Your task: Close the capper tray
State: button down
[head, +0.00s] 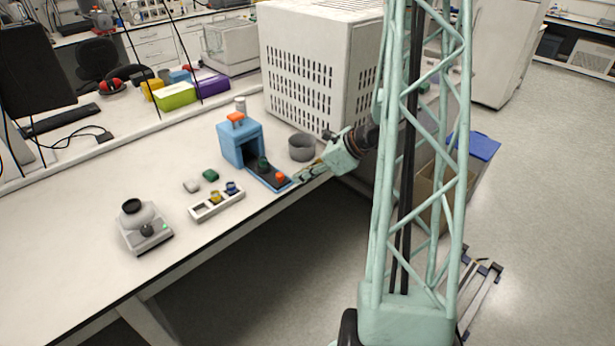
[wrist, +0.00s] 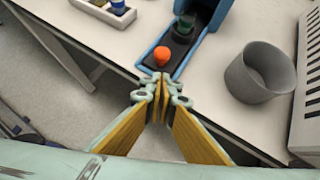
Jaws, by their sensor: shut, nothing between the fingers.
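The blue capper (head: 240,145) stands on the bench with an orange piece on top. Its dark, blue-edged tray (head: 266,176) extends out toward the bench's front edge; it also shows in the wrist view (wrist: 179,42). A green vial (head: 263,162) stands on the tray near the capper's opening. An orange knob (head: 280,176) sits near the tray's outer end and also shows in the wrist view (wrist: 162,56). My gripper (wrist: 161,92) is shut and empty, its fingertips just off the tray's outer end in the picture. Whether they touch it I cannot tell.
A grey cup (head: 302,147) stands right of the capper, near a large white vented machine (head: 305,65). A white rack (head: 217,204) with vials, small loose pieces (head: 210,175) and a scale (head: 146,230) lie to the left. The bench front edge is close.

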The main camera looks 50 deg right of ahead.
aim_at(272, 169)
jog(key=shift+w+a, duration=0.35)
jog(key=shift+w, duration=0.35)
jog(key=shift+w+a, duration=0.3)
jog(key=shift+w, duration=0.35)
jog(key=w, duration=0.8)
jog(key=w+d, duration=0.1)
jog(key=w, duration=0.3)
jog(key=shift+w+b, duration=0.35)
jog(key=shift+r, duration=0.1)
jog(key=shift+s, duration=0.4)
jog(key=s, duration=0.1)
jog(key=s+d+b, duration=0.1)
jog(key=shift+s+d, duration=0.15)
jog(key=shift+s, duration=0.25)
jog(key=p+v, duration=0.1)
jog(key=v, duration=0.9)
jog(key=shift+s, duration=0.1)
